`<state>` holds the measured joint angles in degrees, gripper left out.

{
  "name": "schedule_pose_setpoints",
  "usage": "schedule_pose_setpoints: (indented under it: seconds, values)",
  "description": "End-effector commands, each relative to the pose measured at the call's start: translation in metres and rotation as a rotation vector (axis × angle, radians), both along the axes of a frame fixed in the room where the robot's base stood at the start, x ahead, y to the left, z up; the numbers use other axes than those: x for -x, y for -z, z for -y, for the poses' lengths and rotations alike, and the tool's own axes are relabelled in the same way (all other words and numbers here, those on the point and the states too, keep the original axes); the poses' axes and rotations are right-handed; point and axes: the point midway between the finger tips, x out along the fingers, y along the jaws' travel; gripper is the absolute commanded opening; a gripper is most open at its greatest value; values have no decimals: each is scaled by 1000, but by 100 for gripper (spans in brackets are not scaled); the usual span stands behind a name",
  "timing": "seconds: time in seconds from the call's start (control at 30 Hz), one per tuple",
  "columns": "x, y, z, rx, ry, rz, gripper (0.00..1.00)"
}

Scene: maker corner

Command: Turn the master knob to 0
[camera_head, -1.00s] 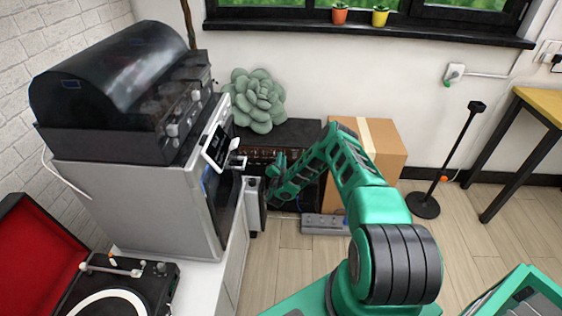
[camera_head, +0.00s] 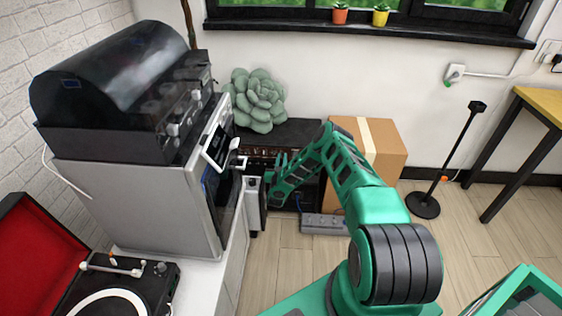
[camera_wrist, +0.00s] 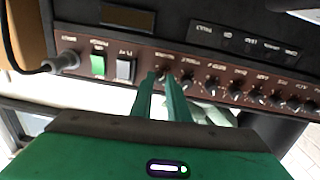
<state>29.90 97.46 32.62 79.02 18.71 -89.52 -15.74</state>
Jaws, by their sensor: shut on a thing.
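The black amplifier (camera_head: 300,132) stands on the floor by the wall, with a row of knobs on its brown front panel. In the wrist view the panel (camera_wrist: 72,42) appears tilted and its small labels are hard to read. My gripper (camera_wrist: 161,77) has its two green fingers at the panel, shut on a knob (camera_wrist: 161,75) that is largely hidden between the fingertips. I take it to be the master knob; its pointer and setting cannot be read. Another knob (camera_wrist: 187,82) sits just right of the fingers, with several more beyond.
A green switch (camera_wrist: 98,65), a grey switch (camera_wrist: 125,70) and a plugged cable (camera_wrist: 62,62) lie left of the fingers. The oven-like machine (camera_head: 140,200) stands close to my arm's left.

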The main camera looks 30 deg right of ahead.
Motion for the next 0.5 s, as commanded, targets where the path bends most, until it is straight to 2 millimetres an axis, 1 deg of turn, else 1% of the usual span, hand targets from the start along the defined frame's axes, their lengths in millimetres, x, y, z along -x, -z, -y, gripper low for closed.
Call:
schedule_pose_setpoints:
  seconds: [0.03,0.2,0.5]
  values:
    - [1,5,-7,10,-8,-20,0]
    - [1,4,-7,62,-9,-55,0]
    - [0,4,-7,92,-8,-75,0]
